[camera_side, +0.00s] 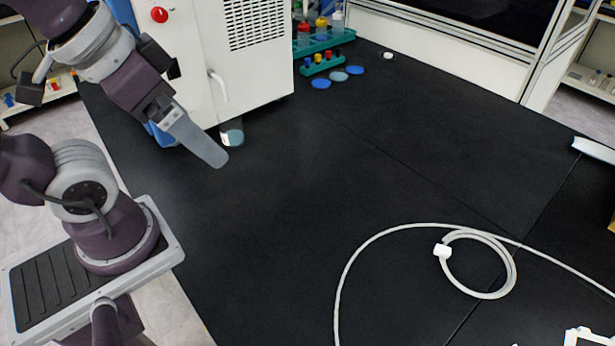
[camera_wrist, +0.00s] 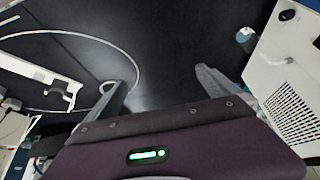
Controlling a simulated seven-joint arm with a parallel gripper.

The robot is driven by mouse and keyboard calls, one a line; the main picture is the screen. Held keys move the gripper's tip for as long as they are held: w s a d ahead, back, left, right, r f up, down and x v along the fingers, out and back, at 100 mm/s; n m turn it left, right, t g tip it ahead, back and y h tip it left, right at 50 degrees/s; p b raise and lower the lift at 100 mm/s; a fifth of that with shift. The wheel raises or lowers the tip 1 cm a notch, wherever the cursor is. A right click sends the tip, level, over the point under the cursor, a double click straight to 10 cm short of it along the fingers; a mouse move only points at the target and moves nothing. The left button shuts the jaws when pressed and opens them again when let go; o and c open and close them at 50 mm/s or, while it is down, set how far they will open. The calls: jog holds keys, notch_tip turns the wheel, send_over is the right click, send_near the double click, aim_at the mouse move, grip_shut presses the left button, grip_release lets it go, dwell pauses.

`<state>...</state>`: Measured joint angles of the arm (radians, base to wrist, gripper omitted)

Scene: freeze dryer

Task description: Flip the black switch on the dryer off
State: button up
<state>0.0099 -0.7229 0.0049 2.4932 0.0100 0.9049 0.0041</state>
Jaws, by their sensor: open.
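The white dryer (camera_side: 190,50) stands at the back left of the black bench in the side view. My gripper (camera_side: 208,147) hangs above the bench, in front of the dryer in the side view. In the wrist view its two fingers (camera_wrist: 165,80) are spread, with nothing between them.
A small clear container (camera_side: 232,134) stands by the dryer's base. A green rack (camera_side: 322,62) with colored caps and blue discs (camera_side: 338,76) are right of the dryer. A white hose (camera_side: 500,255) lies coiled at the front right. The bench middle is clear.

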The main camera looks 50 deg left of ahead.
jog(key=shift+s+d+r, duration=0.1)
jog(key=c, duration=0.7)
jog(key=shift+a, duration=0.25)
jog(key=c, duration=0.4)
jog(key=w+a+g+y, duration=0.1)
jog(key=a, duration=0.2)
jog(key=w+a+g+y, duration=0.1)
jog(key=w+a+y, duration=0.1)
jog(key=a, duration=0.2)
jog(key=w+a+f+y, duration=0.1)
jog(key=w+a, duration=0.1)
jog(key=a, duration=0.2)
jog(key=shift+w+n+g+y, duration=0.25)
jog(key=shift+n+g+y, duration=0.15)
jog(key=c, duration=1.1)
jog(key=w+a+f+g+y, duration=0.1)
jog(key=w+a+y, duration=0.4)
jog(key=a, duration=1.1)
jog(key=shift+w+a+m+g, duration=0.35)
jog(key=shift+w+g, duration=0.45)
jog(key=shift+w, duration=0.3)
jog(key=shift+f, duration=0.1)
